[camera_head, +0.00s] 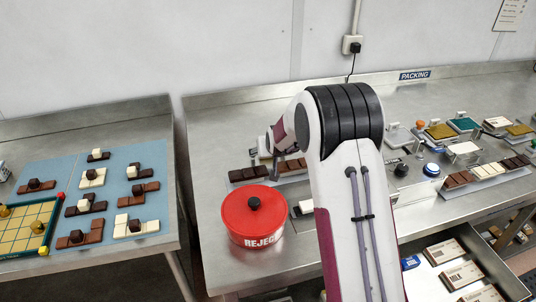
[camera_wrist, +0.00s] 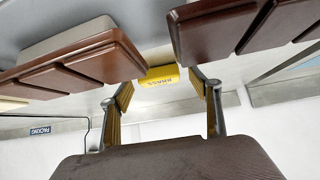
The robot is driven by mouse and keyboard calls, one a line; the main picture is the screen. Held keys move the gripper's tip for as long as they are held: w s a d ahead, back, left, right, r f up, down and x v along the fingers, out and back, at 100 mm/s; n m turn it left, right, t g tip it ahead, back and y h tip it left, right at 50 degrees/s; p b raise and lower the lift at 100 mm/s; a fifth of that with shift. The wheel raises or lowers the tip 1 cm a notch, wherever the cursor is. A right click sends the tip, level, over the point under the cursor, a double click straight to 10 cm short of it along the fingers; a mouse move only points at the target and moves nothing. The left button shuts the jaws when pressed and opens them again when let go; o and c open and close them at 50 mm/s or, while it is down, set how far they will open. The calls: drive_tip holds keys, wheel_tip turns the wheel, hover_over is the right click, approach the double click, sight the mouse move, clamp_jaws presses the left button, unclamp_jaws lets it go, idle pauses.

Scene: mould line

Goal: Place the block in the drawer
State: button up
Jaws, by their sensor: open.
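A small yellow block-like thing lettered BRASS (camera_wrist: 158,76) lies between two brown slabs in the wrist view. My gripper (camera_wrist: 161,82) has its two fingers spread apart, with the yellow thing in line with the gap between the tips. I cannot tell whether they touch it. In the head view my gripper (camera_head: 279,160) is over the steel bench, partly hidden by my arm, and I cannot make out the yellow thing there. The open drawer (camera_head: 415,285) is under the bench at the lower right. It holds several labelled boxes (camera_head: 463,275) and a blue packet (camera_head: 410,262).
Brown segmented slabs (camera_head: 248,173) lie near my gripper, also at left (camera_wrist: 75,70) and right (camera_wrist: 235,25) in the wrist view. A red REJECT pot (camera_head: 252,222) stands in front. A blue button (camera_head: 431,170) and several small stands occupy the bench's right part.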

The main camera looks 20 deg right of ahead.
drive_tip(key=c, duration=1.1)
drive_tip(key=shift+r, duration=5)
